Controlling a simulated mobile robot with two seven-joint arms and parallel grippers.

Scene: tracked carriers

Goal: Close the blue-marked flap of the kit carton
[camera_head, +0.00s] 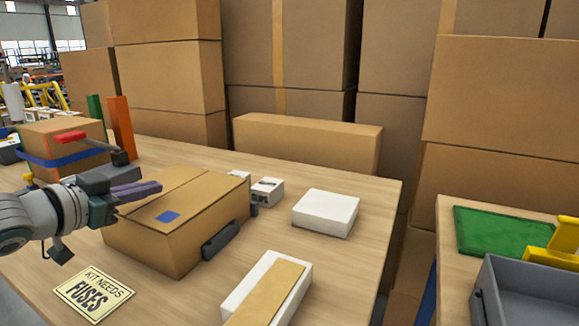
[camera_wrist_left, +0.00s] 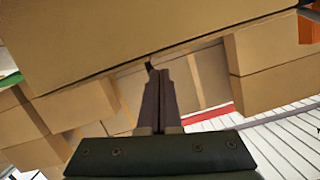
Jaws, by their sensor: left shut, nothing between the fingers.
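The kit carton (camera_head: 150,246) is a brown box on the wooden table in the head view. Its blue-marked flap (camera_head: 188,202) looks flat across the top, with a small blue square (camera_head: 167,216) near the front edge. My left gripper (camera_head: 158,187) comes in from the left and is shut and empty, its fingers over the carton's left part. Whether the fingertips touch the top cannot be told. The shut fingers also show in the left wrist view (camera_wrist_left: 160,75), below a broad brown surface. My right gripper is not in view.
A yellow "KIT NEEDS FUSES" card (camera_head: 94,294) lies in front of the carton. A dark block (camera_head: 221,240) is at its right side. White boxes (camera_head: 326,212) stand to the right. A blue-banded carton (camera_head: 65,145) is behind my arm. A grey bin (camera_head: 530,290) stands far right.

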